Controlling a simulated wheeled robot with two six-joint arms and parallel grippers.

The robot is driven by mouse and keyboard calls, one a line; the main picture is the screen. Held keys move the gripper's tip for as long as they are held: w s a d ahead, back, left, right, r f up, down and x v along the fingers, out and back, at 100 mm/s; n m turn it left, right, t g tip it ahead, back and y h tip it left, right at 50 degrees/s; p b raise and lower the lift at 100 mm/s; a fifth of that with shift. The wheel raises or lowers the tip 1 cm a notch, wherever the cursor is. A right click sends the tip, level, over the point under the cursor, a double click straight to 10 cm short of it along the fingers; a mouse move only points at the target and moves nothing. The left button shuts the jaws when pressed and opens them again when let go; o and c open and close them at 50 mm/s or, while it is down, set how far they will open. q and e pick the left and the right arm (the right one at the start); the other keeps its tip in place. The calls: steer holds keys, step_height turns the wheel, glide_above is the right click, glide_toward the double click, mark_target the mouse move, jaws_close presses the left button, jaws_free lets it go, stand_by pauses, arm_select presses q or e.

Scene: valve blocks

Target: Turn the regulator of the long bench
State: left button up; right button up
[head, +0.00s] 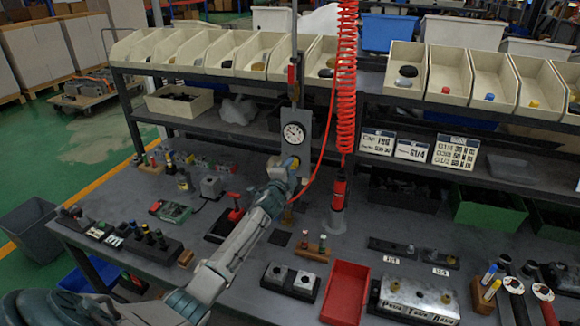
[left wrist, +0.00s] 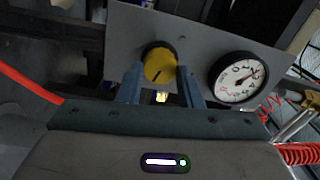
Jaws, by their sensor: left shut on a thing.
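The regulator is a grey panel on the bench's upright, with a yellow knob (left wrist: 160,64) that has a dark rim and a short black mark. A round white dial gauge (left wrist: 238,78) sits to the right of the knob in the left wrist view. In the head view the gauge (head: 294,134) is above my left gripper (head: 291,164). In the left wrist view the two blue-grey fingers of my left gripper (left wrist: 161,88) stand on either side of the knob, shut on it. The gripper partly hides the yellow knob (head: 291,162) in the head view. My right gripper is not in view.
A red coiled hose (head: 346,80) hangs just right of the regulator, with a red tool (head: 339,190) below. Pale bins line the upper shelf. A red tray (head: 345,292), a dark block (head: 290,281) and other parts stand on the long bench (head: 235,285).

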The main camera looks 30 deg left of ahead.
arm_select(q)
steer(key=m+p, duration=0.1)
steer(key=m, duration=0.5)
steer(key=shift+p, duration=0.4)
steer(key=shift+m, duration=0.3)
steer(key=o, duration=1)
steer(key=shift+b+v, duration=0.45)
steer(key=shift+v, duration=4.95)
